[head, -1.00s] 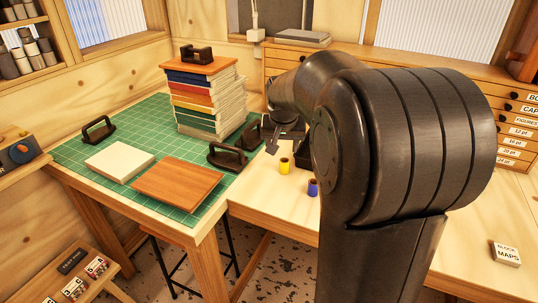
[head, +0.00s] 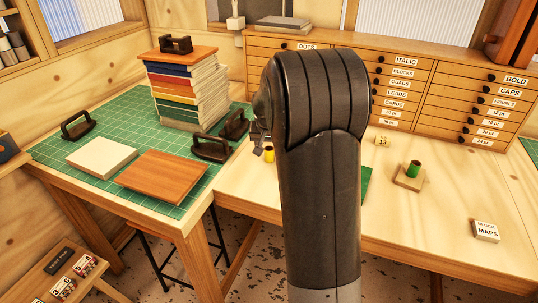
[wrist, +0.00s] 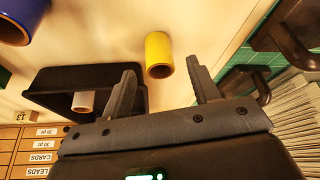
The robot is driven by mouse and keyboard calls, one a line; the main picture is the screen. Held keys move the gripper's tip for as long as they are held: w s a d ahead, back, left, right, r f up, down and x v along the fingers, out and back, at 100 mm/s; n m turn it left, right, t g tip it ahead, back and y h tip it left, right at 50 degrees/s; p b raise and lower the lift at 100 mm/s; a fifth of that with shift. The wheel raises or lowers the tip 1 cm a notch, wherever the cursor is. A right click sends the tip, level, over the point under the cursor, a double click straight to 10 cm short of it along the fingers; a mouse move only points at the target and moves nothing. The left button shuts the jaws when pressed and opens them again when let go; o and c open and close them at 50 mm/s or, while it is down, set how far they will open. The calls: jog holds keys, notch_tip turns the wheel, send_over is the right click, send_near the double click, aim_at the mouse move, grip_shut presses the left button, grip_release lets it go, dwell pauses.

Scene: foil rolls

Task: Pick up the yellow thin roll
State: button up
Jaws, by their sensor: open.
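The yellow thin roll (head: 269,155) stands on the pale wooden table in the head view, just left of my arm. In the wrist view the yellow roll (wrist: 159,55) shows between the tips of my gripper (wrist: 162,70), with a visible gap to each finger. My gripper is open and empty, its fingers either side of the roll in the picture. In the head view only a small part of my gripper (head: 257,139) shows, close to the roll; my arm hides the rest. I cannot tell its exact height over the roll.
A blue roll (wrist: 15,22) is at the wrist view's upper left. A black tray (wrist: 62,80) with a pale roll (wrist: 83,101) lies beside my gripper. Black-handled weights (head: 212,148) and a book stack (head: 190,95) stand left.

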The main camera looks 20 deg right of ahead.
jog(key=x, duration=0.3)
jog(key=c, duration=1)
jog(key=shift+r, duration=0.1)
